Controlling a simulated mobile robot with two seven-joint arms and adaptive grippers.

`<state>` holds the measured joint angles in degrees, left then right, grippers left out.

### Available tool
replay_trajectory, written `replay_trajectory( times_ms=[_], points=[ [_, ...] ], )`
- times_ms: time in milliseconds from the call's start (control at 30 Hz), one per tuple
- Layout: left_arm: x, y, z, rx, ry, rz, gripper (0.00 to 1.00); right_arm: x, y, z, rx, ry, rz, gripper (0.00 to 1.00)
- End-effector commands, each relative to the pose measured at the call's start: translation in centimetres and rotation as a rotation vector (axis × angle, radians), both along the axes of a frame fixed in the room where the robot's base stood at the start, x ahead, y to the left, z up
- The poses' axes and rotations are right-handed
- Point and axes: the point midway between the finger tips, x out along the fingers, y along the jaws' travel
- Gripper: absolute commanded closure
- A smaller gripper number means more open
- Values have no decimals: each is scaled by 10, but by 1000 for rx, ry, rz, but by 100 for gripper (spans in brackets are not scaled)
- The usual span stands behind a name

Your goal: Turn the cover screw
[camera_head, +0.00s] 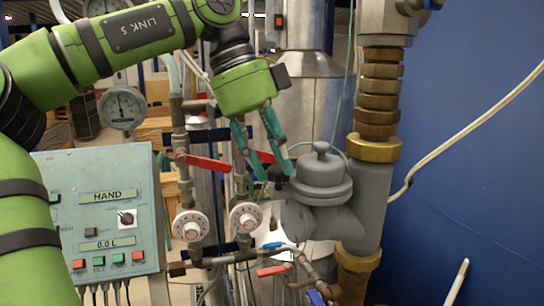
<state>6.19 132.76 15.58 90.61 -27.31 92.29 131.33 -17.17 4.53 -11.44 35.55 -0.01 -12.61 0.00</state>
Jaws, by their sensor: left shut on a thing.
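My left gripper (275,174) comes down from the upper left, with its two teal fingers pointing down beside the grey meter housing. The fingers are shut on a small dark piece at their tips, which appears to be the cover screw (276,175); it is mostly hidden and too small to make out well. The grey housing (322,187) has a round flanged cover with a knob (322,148) on top, just right of the fingers and apart from them. My right gripper is not in view.
Red valve levers (208,162) and two white dials (190,225) crowd the pipes left of the housing. A control box (100,215) stands at left, below a pressure gauge (123,108). A thick brass-fitted pipe (380,95) rises at right, before a blue wall (470,130).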

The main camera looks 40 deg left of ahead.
Motion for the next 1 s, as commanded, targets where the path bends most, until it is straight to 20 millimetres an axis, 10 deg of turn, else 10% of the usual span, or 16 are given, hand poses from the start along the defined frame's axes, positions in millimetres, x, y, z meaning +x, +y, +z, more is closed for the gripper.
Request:
replay_trajectory(
  times_ms=[1000],
  points=[
    [5,2,-4,2,14,-518,98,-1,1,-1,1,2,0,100]
  ],
)
